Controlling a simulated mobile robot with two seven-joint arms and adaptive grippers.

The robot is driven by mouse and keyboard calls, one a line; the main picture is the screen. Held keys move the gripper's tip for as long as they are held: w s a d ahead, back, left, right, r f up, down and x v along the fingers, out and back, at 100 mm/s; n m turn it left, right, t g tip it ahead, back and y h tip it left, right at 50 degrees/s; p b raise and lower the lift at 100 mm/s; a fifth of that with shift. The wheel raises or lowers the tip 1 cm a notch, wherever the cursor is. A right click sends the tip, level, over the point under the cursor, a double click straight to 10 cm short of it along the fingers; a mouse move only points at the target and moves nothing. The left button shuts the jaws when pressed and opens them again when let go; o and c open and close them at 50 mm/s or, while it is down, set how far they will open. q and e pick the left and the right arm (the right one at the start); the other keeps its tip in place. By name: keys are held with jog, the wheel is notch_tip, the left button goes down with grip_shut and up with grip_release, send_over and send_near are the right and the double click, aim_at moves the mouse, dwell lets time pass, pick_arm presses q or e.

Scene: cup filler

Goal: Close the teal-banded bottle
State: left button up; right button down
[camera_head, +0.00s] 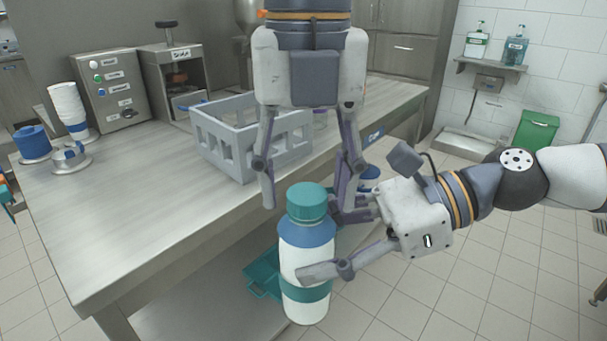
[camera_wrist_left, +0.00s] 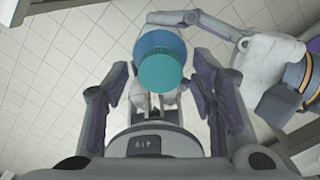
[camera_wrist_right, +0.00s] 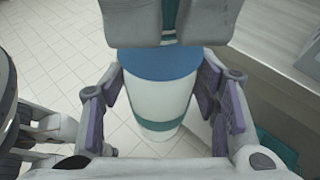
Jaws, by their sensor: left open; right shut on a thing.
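The teal-banded bottle (camera_head: 305,262) is white with a blue shoulder and a teal band, and stands upright in front of the table edge. Its teal cap (camera_head: 307,200) sits on top; I cannot tell how tightly. The cap fills the middle of the left wrist view (camera_wrist_left: 160,72). My right gripper (camera_head: 322,243) is shut around the bottle's body; the right wrist view shows its fingers on both sides of the bottle (camera_wrist_right: 158,103). My left gripper (camera_head: 306,198) points down from above, open, with its fingers apart on either side of the cap.
A grey crate (camera_head: 240,152) stands on the metal table (camera_head: 130,225) behind the grippers. A teal container (camera_head: 262,275) is low behind the bottle. Open floor lies at the right.

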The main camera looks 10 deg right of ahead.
pick_arm(q)
jog(key=shift+f, duration=0.15)
jog(key=shift+c, duration=0.3)
grip_shut()
jog(key=m, duration=0.4)
jog(key=shift+m, duration=0.4)
jog(key=m, duration=0.7)
jog(key=shift+m, duration=0.3)
jog(key=m, duration=0.6)
jog(key=shift+o, duration=0.8)
grip_release()
